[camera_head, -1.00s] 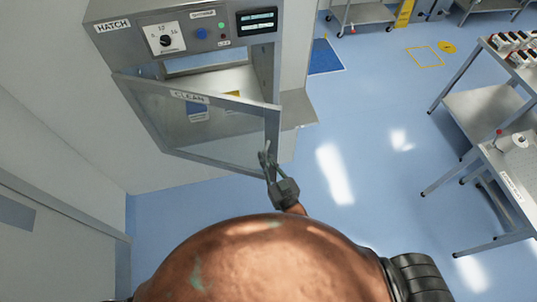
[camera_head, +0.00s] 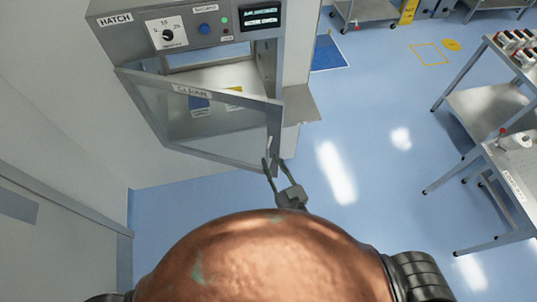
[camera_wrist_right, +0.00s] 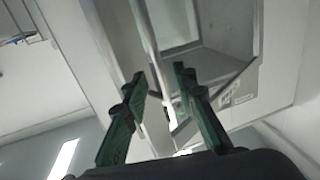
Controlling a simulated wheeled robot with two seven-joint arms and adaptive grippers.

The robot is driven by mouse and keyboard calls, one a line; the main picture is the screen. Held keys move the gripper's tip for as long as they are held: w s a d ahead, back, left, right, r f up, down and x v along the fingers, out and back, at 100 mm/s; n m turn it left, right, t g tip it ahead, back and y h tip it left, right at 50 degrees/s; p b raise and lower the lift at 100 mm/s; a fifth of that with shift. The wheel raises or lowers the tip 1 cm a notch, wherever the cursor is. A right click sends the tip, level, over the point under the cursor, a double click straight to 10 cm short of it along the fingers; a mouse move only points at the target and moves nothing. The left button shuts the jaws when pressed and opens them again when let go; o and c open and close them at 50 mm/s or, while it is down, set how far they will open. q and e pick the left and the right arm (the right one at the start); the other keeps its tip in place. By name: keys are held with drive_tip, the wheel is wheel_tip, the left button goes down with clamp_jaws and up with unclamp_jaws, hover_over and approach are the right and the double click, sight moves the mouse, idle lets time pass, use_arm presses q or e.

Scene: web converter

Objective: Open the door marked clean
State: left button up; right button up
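The door marked CLEAN (camera_head: 215,125) is a grey metal frame with a clear pane on the hatch. It stands partly open, its right edge swung out from the hatch body, with the opening visible above it. My right gripper (camera_head: 274,156) is at the lower part of the door's right edge, with its two fingers apart. In the right wrist view, the open green-black fingers (camera_wrist_right: 160,76) sit on either side of a metal edge of the door (camera_wrist_right: 153,60). I cannot tell whether they touch it. My left gripper is not in view.
The hatch control panel (camera_head: 190,32) with a dial, button and display is above the door. A metal ledge (camera_head: 300,105) projects at the hatch's right. Metal shelving (camera_head: 480,110) stands far right. The blue floor (camera_head: 370,190) between is clear. A white wall (camera_head: 60,120) is at left.

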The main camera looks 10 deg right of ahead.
drive_tip(key=v, duration=0.7)
drive_tip(key=shift+s, duration=0.4)
drive_tip(key=shift+d, duration=0.1)
drive_tip(key=shift+c, duration=0.4)
